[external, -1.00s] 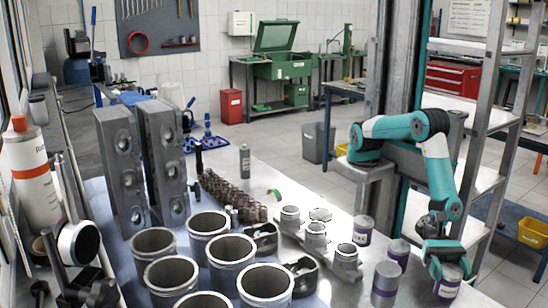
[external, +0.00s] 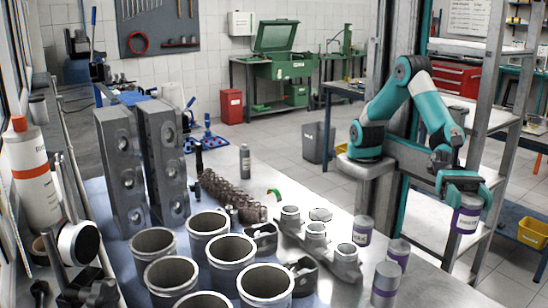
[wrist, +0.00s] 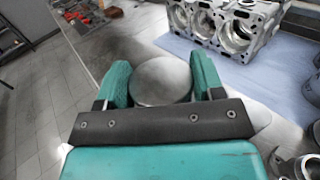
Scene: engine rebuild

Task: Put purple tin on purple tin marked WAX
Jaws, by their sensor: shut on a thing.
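My gripper (external: 466,200) is shut on a purple tin (external: 466,221) with a grey lid and a white label. It holds the tin upright, raised off the bench at the right. In the wrist view the tin's round grey lid (wrist: 162,80) sits between the two teal fingers. Three other purple tins stand on the bench to the left of the held one: a back tin (external: 363,231), a middle tin (external: 398,253) and a front tin (external: 386,283). Their labels are too small to read surely, so I cannot tell which one says WAX.
A grey metal part with several round cups (external: 316,238) lies left of the tins. Several cylinder liners (external: 265,284) stand further left on a blue mat. An engine block (wrist: 232,28) shows at the top of the wrist view. Shelving uprights (external: 497,120) stand close at the right.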

